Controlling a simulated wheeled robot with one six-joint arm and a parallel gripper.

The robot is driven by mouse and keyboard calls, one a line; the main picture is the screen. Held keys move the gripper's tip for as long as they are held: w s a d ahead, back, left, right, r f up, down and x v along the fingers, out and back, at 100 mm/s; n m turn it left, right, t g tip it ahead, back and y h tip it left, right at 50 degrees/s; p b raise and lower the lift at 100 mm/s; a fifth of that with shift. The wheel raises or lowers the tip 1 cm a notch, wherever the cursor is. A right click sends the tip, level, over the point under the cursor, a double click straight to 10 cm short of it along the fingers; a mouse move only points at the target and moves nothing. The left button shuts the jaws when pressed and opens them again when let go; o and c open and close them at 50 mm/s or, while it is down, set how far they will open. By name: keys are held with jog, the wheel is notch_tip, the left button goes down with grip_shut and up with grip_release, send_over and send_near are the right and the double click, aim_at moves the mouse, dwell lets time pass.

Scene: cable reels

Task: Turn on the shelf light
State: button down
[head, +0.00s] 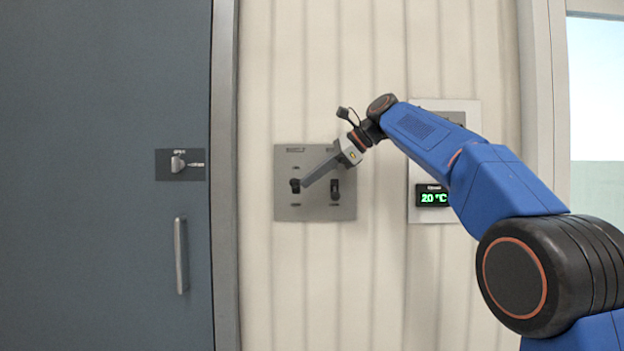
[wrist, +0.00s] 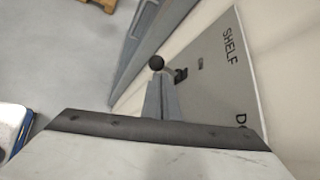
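A grey switch plate (head: 315,210) on the wall carries two dark toggle levers side by side. The left one, the shelf lever (head: 295,184), is under a label that reads SHELF in the wrist view. There the shelf lever (wrist: 156,62) shows a round black ball end standing out from the plate (wrist: 215,85). My gripper (head: 304,184) reaches in from the right, its fingertips at the shelf lever. In the wrist view my gripper (wrist: 163,80) has its fingers together, just short of the ball. Whether they touch the lever I cannot tell.
The right lever (head: 335,188) is close below my gripper's fingers. Left is a grey door (head: 100,250) with a handle (head: 181,255) and a latch (head: 178,163). A panel with a 20 °C display (head: 432,199) is right of the plate, partly behind my arm.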

dwell(0.4)
jog(key=shift+r, duration=0.85)
jog(key=shift+a, duration=0.1)
